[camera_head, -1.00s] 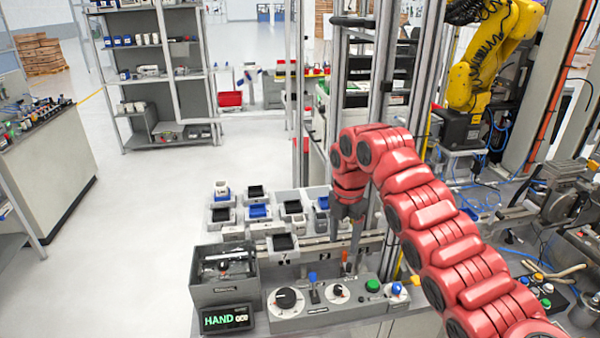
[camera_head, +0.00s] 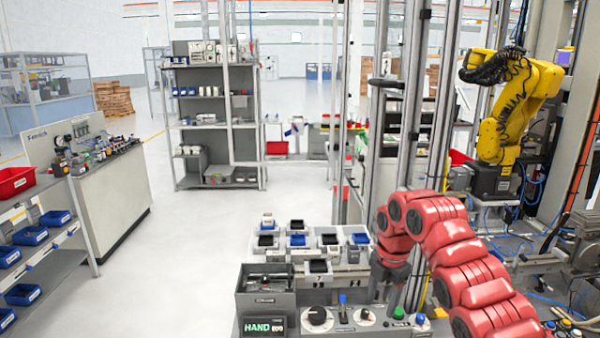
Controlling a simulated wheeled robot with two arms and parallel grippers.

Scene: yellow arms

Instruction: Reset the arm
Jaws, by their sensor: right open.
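My right arm (camera_head: 445,240) is red and segmented. It comes in from the lower right, arches up and bends down at its far end. My right gripper (camera_head: 381,292) points down over the right end of the workbench, behind the control panel (camera_head: 342,328). Its grey fingers are small and partly hidden by the arm; they are apart, with nothing seen between them. My left arm and gripper are out of view.
Small bins (camera_head: 318,267) and a grey box (camera_head: 266,290) stand left of my right gripper. A metal post (camera_head: 405,100) rises close behind it. A yellow robot arm (camera_head: 515,100) stands at the right. Open floor (camera_head: 190,260) lies left.

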